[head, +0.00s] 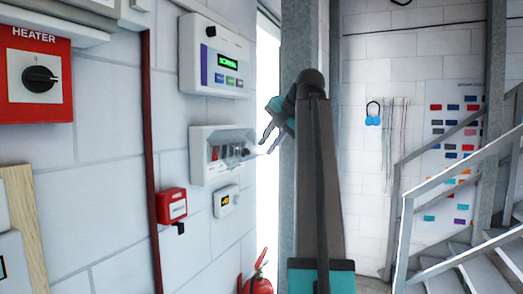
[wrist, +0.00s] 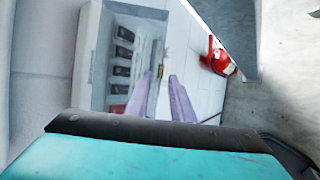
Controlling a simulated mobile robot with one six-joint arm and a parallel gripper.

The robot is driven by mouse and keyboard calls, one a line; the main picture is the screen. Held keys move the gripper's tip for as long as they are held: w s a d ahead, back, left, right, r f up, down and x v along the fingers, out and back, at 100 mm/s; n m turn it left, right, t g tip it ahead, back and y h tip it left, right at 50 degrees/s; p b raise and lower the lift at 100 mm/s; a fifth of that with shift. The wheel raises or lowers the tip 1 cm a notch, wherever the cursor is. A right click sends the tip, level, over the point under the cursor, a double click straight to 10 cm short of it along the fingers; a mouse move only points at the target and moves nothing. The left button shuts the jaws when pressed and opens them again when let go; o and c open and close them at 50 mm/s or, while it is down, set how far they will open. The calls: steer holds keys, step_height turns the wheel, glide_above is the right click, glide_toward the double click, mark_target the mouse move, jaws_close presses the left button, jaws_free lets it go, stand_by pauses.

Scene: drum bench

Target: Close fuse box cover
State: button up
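The fuse box (head: 199,160) is a white box on the left wall with a row of dark switches and one red one behind its opening. A pale, see-through flap that looks like its cover (head: 243,158) juts out from the lower front, so the cover seems open. In the wrist view the fuse box (wrist: 88,60) fills the left middle, its switches in plain sight. My gripper (head: 266,146) is just right of the box, its two fingers apart with nothing between them. In the wrist view its fingers (wrist: 166,98) point toward the box's lower right; contact with the cover cannot be told.
A control panel (head: 214,57) with a green display hangs above the fuse box, and a small thermostat (head: 226,201) is below. A red call box (head: 172,205) is lower left. A steel column (head: 297,40) stands beside my arm. A fire extinguisher (head: 258,284) is below.

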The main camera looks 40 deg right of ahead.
steer(key=shift+x, duration=0.9)
steer(key=shift+a, duration=0.15)
steer(key=shift+c, duration=0.4)
jaws_close()
stand_by(0.3)
steer(key=shift+o, duration=0.4)
jaws_free()
